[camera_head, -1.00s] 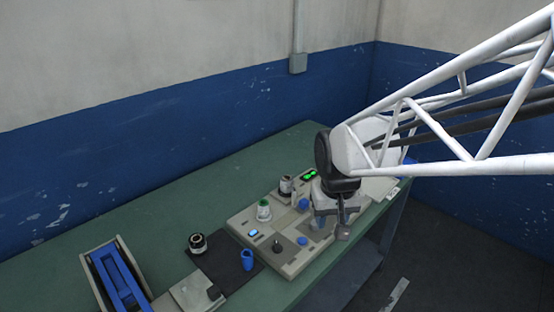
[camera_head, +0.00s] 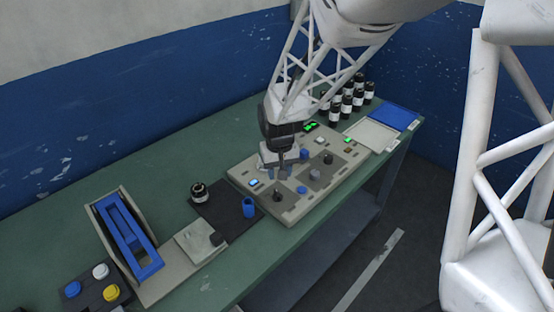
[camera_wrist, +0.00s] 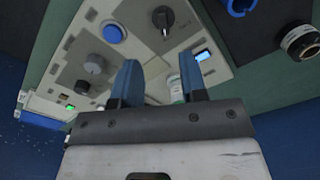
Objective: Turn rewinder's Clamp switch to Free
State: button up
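The grey control panel (camera_head: 294,211) on the green table carries several dark rotary knobs. One black knob (camera_head: 278,196) at its front left also shows in the wrist view (camera_wrist: 163,17), beside a blue button (camera_wrist: 113,32). A grey knob (camera_head: 315,174) and another dark knob (camera_head: 328,157) sit further right. Labels are too small to read, so I cannot tell which knob is the Clamp switch. My gripper (camera_head: 278,172) is over the panel's left part, apart from the front-left knob. Its blue fingers (camera_wrist: 158,80) are open.
A lit display (camera_head: 254,183) is on the panel's left edge. A blue cup (camera_head: 249,207) and dark roll (camera_head: 199,192) stand left of it. Several dark bottles (camera_head: 346,98) stand behind. A blue tray (camera_head: 392,115) is at the far right. The panel's front edge is unobstructed.

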aim_at(277, 191)
jog(key=shift+w+a+f, duration=0.2)
jog(key=shift+a+f, duration=0.1)
jog(key=shift+f, duration=0.15)
jog(key=shift+f, duration=0.15)
jog(key=shift+f, duration=3.75)
grip_shut()
